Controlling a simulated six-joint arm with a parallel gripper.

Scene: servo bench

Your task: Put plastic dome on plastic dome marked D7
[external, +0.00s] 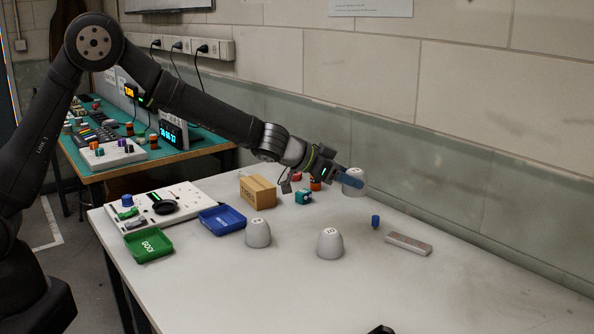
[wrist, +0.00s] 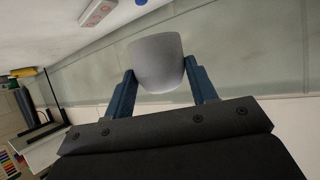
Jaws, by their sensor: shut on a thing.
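A pale grey plastic dome (external: 355,176) is held by my gripper (external: 346,184) at the back of the white table, near the wall. The wrist view shows the dome (wrist: 157,62) between the two blue fingers of my gripper (wrist: 160,72); the fingers are shut on its sides. Two more grey domes stand on the table, apart from my gripper: one at the front middle (external: 330,244) and one to its left (external: 258,234). Both have small dark marks on top, too small to read surely, so I cannot tell which is D7.
A small blue peg (external: 375,221) and a flat grey strip (external: 408,244) lie to the right. The front table is mostly clear.

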